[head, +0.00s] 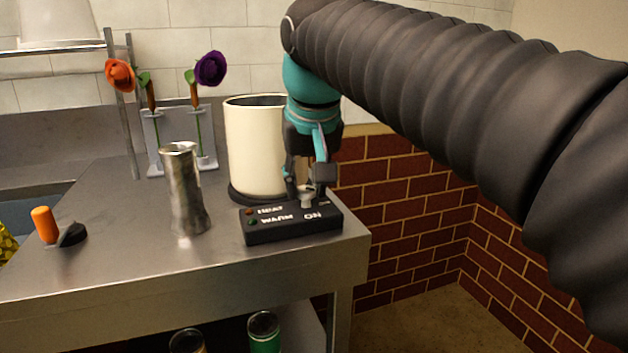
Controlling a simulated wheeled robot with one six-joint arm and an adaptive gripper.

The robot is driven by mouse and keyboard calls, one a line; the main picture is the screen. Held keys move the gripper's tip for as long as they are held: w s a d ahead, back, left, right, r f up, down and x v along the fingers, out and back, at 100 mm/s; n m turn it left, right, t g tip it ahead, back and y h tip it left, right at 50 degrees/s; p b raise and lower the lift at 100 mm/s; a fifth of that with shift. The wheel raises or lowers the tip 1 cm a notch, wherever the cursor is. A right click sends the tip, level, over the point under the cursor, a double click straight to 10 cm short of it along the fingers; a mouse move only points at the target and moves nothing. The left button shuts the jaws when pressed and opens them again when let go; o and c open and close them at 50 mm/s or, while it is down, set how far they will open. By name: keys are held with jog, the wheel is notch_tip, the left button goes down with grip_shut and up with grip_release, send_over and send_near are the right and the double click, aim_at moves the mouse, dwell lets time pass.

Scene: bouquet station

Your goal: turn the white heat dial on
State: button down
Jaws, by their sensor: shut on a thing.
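The white heat dial (307,198) sits on top of a black control box (290,229) near the right end of the metal counter. The box carries the words HEAT, WARM and ON, with small indicator lights at its left. My gripper (306,193) points down over the box and is shut on the dial, with a finger at each side of it. The fingers partly cover the dial, and I cannot tell which way it is turned.
A cream pot (252,150) stands right behind the box. A metal vase (185,190) stands to its left. Orange and purple flowers (210,69) stand in holders at the back.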

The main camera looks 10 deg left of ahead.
jog(key=m, duration=0.1)
jog(key=m+h, duration=0.1)
jog(key=m, duration=0.1)
jog(key=shift+a+f+m, duration=0.1)
jog(key=shift+a+m, duration=0.05)
jog(key=shift+m, duration=0.15)
jog(key=shift+m+h, duration=0.9)
jog(key=shift+m, duration=1)
jog(key=c, duration=0.8)
grip_release()
jog(key=v, duration=1.2)
jog(key=shift+s+a, duration=0.1)
jog(key=shift+a, duration=0.05)
